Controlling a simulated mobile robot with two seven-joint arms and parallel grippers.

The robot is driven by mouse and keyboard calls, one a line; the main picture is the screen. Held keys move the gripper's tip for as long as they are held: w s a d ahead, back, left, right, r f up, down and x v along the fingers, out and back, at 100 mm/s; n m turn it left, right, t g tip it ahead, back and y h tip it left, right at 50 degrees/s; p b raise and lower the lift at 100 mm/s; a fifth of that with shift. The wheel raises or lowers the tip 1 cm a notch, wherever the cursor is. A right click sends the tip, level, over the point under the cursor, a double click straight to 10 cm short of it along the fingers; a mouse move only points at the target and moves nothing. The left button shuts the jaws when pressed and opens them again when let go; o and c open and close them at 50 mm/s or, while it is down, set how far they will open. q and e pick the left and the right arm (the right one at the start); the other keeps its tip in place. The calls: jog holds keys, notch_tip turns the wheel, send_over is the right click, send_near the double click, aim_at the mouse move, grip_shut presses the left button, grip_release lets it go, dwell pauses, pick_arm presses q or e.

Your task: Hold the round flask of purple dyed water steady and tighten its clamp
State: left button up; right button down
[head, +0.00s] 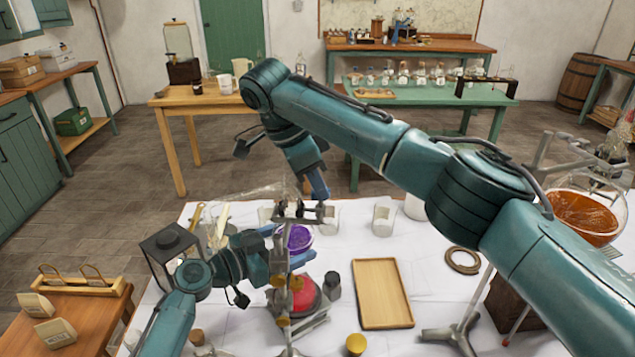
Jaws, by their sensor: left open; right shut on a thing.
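The round flask of purple dyed water (299,238) sits upright at a metal stand on the white-covered table, partly hidden by the stand and my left gripper. Its grey clamp (297,213) is at the neck, just above the purple liquid. My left gripper (296,260) is open, its blue fingers beside the flask's lower part; whether they touch the glass I cannot tell. My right gripper (319,188) points down from above with its fingertips at the clamp's right end. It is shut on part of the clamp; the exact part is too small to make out.
Below the flask is a red round thing (304,294) on the stand. A wooden tray (382,293) lies to the right, with a grey weight (332,285) between. A black lantern-like frame (170,243) stands left. A flask of orange liquid (584,216) is far right.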

jog(key=c, duration=1.5)
grip_release()
jog(key=v, duration=1.2)
jog(key=shift+a, duration=0.1)
pick_arm(q)
jog(key=shift+o, duration=0.6)
jog(key=shift+o, duration=1.4)
